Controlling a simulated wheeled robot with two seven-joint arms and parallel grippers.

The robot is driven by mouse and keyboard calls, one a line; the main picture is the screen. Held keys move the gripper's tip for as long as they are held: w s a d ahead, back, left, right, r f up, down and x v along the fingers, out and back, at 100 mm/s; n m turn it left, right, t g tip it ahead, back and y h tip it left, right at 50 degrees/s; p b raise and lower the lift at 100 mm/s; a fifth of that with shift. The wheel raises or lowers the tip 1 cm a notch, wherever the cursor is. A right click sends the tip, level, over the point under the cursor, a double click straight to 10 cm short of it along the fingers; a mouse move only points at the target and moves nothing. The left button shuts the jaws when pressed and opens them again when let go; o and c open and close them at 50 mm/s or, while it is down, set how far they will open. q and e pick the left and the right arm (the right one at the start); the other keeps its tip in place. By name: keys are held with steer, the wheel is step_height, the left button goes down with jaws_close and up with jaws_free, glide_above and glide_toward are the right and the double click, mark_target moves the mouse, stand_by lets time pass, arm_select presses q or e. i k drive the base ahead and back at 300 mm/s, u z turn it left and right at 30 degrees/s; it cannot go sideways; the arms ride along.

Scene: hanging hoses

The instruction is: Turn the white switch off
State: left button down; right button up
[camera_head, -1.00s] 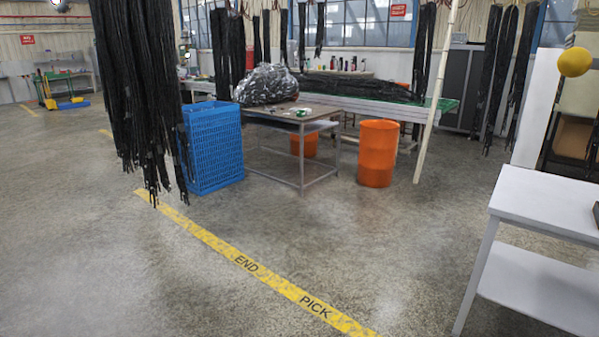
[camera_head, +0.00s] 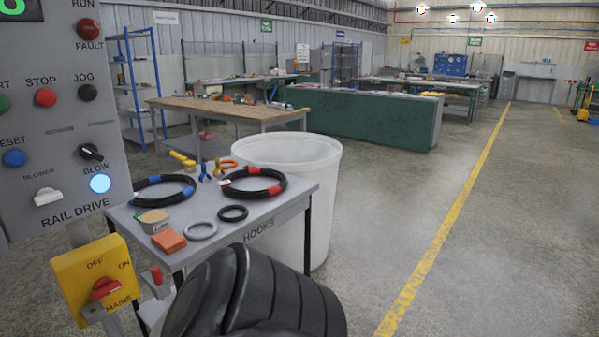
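The white switch (camera_head: 47,196) is a small toggle on the grey control panel (camera_head: 60,125) at the left edge. It sits below the word BLOWER and above the words RAIL DRIVE. It looks tilted, but its on or off position is not marked clearly. A round blue lamp (camera_head: 100,183) to its right, under the word BLOW, is lit. Neither of my grippers is in view.
The panel also carries a black knob (camera_head: 91,152) and several round buttons. A yellow MAINS box (camera_head: 96,278) with a red knob is below. A grey table (camera_head: 290,190) holds black hose rings. A large dark ribbed shape (camera_head: 255,295) fills the bottom middle.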

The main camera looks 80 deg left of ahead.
mark_target(45, 196)
steer(key=u, duration=3.95)
